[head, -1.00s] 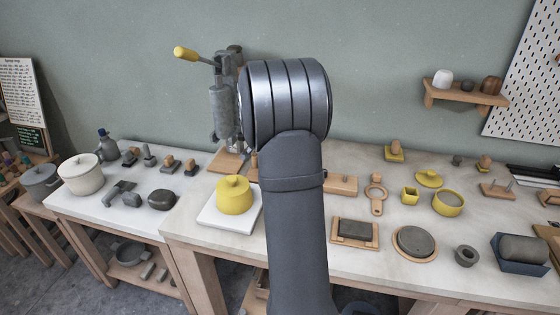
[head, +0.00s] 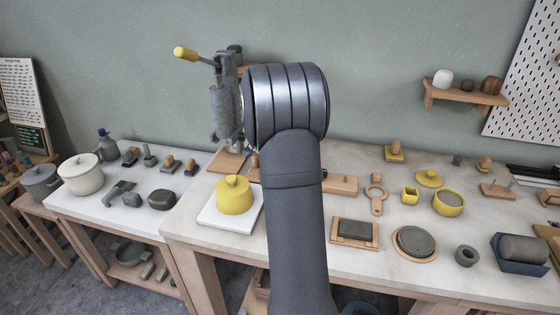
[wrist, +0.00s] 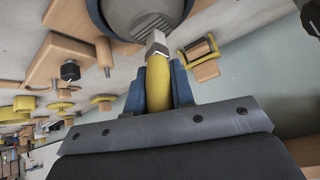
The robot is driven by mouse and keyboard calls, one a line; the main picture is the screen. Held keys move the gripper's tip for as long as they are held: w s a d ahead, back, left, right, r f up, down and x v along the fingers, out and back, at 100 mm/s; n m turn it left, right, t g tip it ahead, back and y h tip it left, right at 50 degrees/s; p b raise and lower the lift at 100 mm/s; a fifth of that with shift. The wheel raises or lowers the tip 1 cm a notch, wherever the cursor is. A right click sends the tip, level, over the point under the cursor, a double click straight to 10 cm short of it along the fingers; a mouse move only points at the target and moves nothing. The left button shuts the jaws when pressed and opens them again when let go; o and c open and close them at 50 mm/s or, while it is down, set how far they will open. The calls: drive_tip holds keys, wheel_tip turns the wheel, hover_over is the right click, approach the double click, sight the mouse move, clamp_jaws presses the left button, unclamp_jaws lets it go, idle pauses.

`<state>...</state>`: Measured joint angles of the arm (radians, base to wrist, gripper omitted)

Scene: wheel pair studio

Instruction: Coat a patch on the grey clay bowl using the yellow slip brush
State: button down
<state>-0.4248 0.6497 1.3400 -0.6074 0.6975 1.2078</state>
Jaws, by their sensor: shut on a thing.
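In the wrist view, my gripper (wrist: 158,72) is shut on the yellow handle of the slip brush (wrist: 158,88), with a blue-grey finger on each side. The brush's pale tip points up the picture at a round grey thing (wrist: 128,12), which looks like the clay bowl. Dark blue pieces flank the bowl. In the head view, my arm hides the gripper and brush, and I cannot make out this bowl.
A yellow lidded pot (head: 234,196) stands on a white slab left of my arm. A grey press with a yellow-tipped lever (head: 222,100) stands behind. A grey disc on a round board (head: 415,242) and a yellow bowl (head: 449,202) are to the right. Bench space between them is partly clear.

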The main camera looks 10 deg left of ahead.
drive_tip(key=shift+s+f, duration=0.1)
drive_tip(key=shift+s, duration=0.95)
drive_tip(key=shift+r, duration=0.8)
drive_tip(key=shift+f, duration=0.15)
drive_tip(key=shift+r, duration=2)
